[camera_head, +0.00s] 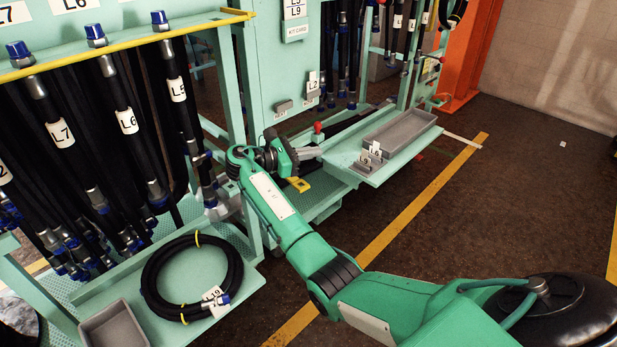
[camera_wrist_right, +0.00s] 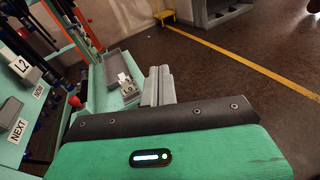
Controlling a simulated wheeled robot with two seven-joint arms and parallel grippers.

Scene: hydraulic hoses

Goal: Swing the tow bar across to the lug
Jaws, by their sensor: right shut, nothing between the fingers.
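My right arm reaches from the lower right, and its gripper (camera_head: 313,152) is shut and empty in front of the green cabinet. In the right wrist view its grey fingers (camera_wrist_right: 158,86) are together with nothing between them. A small yellow piece (camera_head: 299,184) shows just below the gripper at the platform's edge; I cannot tell whether it is the lug or part of the tow bar. I cannot make out the tow bar for certain in either view. My left gripper is not in view.
A red knob (camera_head: 317,127) stands beside the gripper. A grey tray (camera_head: 408,124) lies on the green shelf (camera_head: 372,177), with small label blocks at its near end. A coiled black hose (camera_head: 150,292) lies on the lower left shelf. Floor right of the yellow line (camera_head: 392,237) is clear.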

